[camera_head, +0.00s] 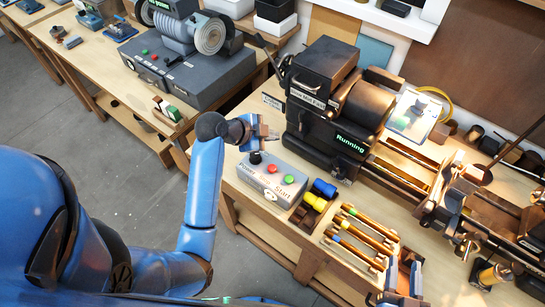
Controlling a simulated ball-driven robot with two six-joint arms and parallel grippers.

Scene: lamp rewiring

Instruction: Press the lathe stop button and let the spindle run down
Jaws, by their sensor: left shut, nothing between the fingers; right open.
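The lathe headstock (338,103) is a dark block on the wooden bench, with a lit green "Running" display (350,144). In front of it sits a grey control box (262,181) with a black knob (255,157), a red button (272,168) and a green button (288,180); "Start" is readable on its front. My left gripper (266,131) is shut and empty, just behind the box and left of the headstock, apart from the red button in the picture. My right gripper (403,277) is open at the bench's front edge, low right.
Yellow and blue spools (315,201) and a rack of rods (360,236) lie right of the box. The lathe bed and tailstock (480,205) fill the right side. A grinder on a grey base (190,75) stands on the left bench. A small label stand (272,101) is beside the headstock.

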